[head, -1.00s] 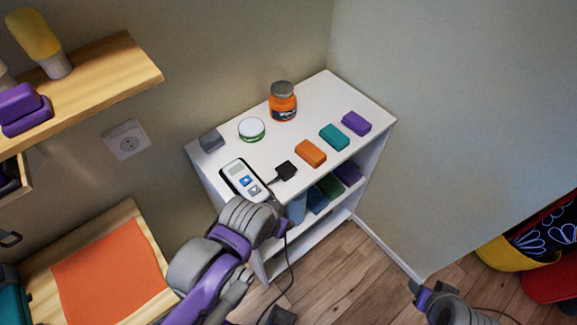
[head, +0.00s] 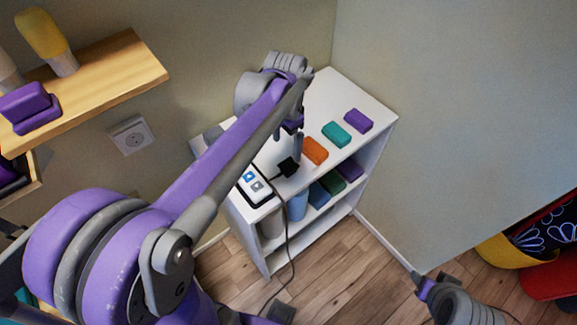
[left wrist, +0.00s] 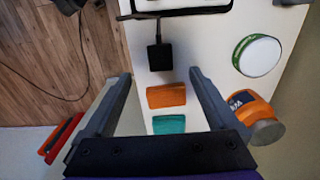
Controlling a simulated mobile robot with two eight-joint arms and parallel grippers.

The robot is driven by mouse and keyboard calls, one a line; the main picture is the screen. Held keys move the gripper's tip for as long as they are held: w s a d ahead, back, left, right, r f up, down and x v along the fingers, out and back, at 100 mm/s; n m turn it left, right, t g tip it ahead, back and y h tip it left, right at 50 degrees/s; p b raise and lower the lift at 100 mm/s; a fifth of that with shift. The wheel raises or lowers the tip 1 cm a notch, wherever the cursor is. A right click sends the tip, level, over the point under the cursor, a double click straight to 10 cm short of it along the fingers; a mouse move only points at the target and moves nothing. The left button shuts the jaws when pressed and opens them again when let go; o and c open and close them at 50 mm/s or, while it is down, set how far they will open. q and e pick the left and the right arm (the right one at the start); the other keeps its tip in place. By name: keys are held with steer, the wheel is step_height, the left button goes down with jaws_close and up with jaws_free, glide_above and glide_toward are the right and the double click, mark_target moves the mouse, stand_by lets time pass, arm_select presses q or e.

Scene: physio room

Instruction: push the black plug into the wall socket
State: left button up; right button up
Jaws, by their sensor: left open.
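The black plug (head: 288,167) lies on the white shelf top, right of the white handset. It also shows in the left wrist view (left wrist: 159,56) as a dark block with a cable. My left gripper (head: 298,150) hangs over the shelf beside the plug. In the left wrist view, its open fingers (left wrist: 160,78) stand apart and empty, with the plug between and beyond their tips. The wall socket (head: 131,136) is on the wall at left, under the wooden shelf. My right gripper (head: 424,287) is at the lower right, its jaws unclear.
The white shelf unit (head: 372,105) also bears orange (head: 315,150), teal (head: 337,134) and purple (head: 358,120) blocks. An orange jar (left wrist: 254,118) and a round green-rimmed tin (left wrist: 258,55) stand beside my left gripper. A dark cable (head: 288,235) hangs to the floor.

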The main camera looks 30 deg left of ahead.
arm_select(q)
glide_above(287, 166)
steer(key=shift+f, duration=2.85)
step_height(287, 166, down, 5)
steer(key=shift+f, duration=0.1)
steer(key=c, duration=1.4)
steer(key=shift+o, duration=0.2)
